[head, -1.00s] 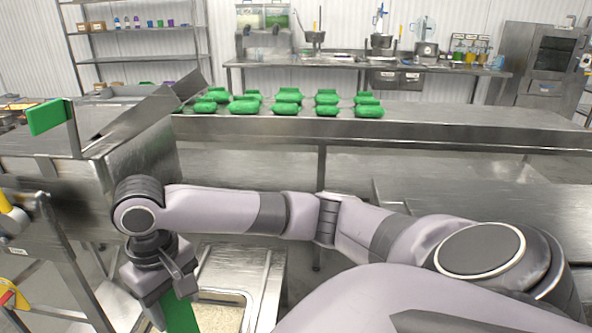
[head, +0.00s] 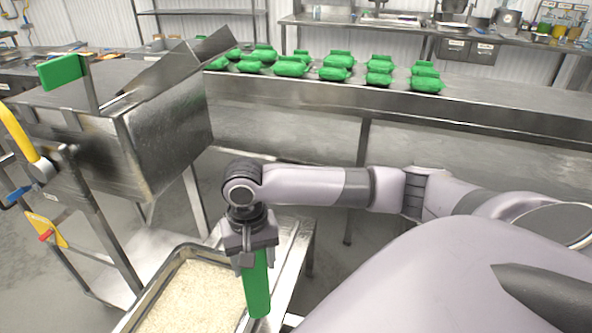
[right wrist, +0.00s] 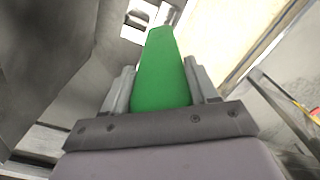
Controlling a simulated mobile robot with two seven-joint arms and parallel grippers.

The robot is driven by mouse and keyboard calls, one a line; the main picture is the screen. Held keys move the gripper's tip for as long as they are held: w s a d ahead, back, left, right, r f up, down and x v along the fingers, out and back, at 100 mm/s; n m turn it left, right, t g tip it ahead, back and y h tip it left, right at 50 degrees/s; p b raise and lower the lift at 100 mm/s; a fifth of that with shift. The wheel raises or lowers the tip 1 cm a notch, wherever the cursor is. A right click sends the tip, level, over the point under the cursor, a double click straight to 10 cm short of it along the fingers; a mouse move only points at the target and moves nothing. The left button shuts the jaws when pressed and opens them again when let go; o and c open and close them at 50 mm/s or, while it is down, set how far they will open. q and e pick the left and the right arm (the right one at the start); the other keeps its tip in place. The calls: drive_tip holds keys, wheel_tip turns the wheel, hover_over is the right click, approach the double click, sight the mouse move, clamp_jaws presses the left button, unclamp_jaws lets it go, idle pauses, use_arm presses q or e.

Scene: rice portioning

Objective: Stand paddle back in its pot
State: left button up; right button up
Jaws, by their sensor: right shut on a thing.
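My right gripper (head: 251,258) is shut on the green paddle (head: 257,290), which hangs downward from the jaws in the head view. The paddle's lower end lies at the right edge of the rice tray in that view; I cannot tell whether it touches anything. In the right wrist view the paddle (right wrist: 161,78) sits between the two grey fingers and points away from the camera. I cannot make out the paddle's pot in these frames. My left gripper is not in view.
A metal tray of rice (head: 152,292) sits low on a steel stand (head: 290,262). A steel hopper machine (head: 165,135) with a yellow handle (head: 18,132) stands left. Several green bags (head: 336,68) lie on the long steel table (head: 440,105) behind.

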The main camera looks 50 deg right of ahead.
drive_tip(key=s+d+f+m, duration=0.4)
drive_tip(key=d+f+m, duration=0.3)
drive_tip(key=f, duration=0.3)
wheel_tip(320, 180, down, 14)
drive_tip(key=b, duration=0.5)
drive_tip(key=shift+w+r, duration=0.2)
drive_tip(key=shift+r, duration=0.05)
idle(0.5)
drive_tip(key=shift+d, duration=0.1)
drive_tip(key=shift+f+b, duration=0.8)
drive_tip(key=shift+f, duration=0.5)
